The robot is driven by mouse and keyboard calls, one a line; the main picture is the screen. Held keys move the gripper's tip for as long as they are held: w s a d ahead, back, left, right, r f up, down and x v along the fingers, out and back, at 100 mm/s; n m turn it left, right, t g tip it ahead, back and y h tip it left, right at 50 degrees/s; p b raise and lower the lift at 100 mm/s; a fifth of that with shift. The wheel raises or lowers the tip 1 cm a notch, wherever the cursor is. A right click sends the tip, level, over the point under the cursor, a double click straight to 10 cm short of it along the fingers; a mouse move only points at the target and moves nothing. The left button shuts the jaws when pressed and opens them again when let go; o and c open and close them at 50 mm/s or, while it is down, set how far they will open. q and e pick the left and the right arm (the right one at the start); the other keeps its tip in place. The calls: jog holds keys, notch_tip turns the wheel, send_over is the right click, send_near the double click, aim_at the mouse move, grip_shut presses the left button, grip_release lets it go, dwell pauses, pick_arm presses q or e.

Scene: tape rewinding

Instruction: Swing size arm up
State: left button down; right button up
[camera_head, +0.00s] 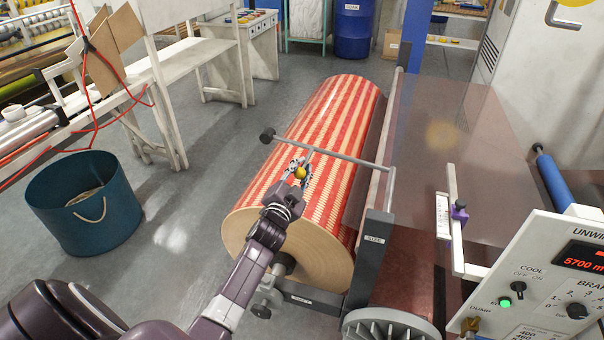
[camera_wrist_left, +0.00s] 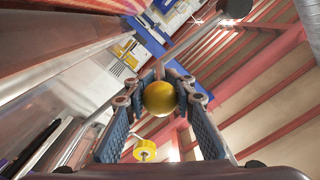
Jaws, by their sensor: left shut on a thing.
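The size arm is a thin grey bar (camera_head: 345,157) above a large red-and-cream striped roll (camera_head: 330,115). Its right end meets a grey post labelled SIZE (camera_head: 375,240), and its left end has a dark round tip (camera_head: 267,135). A yellow ball knob (camera_head: 300,173) hangs on a short stem from the bar. My left gripper (camera_head: 301,170) is shut on this knob over the roll's near part. In the left wrist view the knob (camera_wrist_left: 160,98) sits between the two blue-padded fingers. The right gripper is not in view.
A control panel (camera_head: 560,265) with a green button stands at the lower right. A clear sheet (camera_head: 450,150) covers the machine right of the roll. A blue-green bin (camera_head: 85,230) and a workbench (camera_head: 160,85) are at left. The floor between them and the roll is clear.

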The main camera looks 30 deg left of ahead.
pick_arm(q)
jog(key=shift+m, duration=0.9)
jog(key=r, duration=0.1)
jog(key=r+p, duration=0.1)
jog(key=r, duration=0.1)
jog(key=r+p, duration=0.1)
jog(key=shift+w+d+r, duration=0.1)
jog(key=shift+d+r, duration=0.25)
jog(key=shift+r, duration=0.05)
jog(key=shift+w+d+r+m+p, duration=0.1)
jog(key=shift+d+r+m+p, duration=0.15)
jog(key=shift+r+m+p, duration=0.45)
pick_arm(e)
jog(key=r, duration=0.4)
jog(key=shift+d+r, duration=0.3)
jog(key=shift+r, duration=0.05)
pick_arm(q)
jog(key=shift+r, duration=0.1)
jog(key=c, duration=1.7)
grip_release()
jog(key=shift+d, duration=0.1)
jog(key=shift+c, duration=0.2)
jog(key=shift+o, duration=0.7)
jog(key=v, duration=1.2)
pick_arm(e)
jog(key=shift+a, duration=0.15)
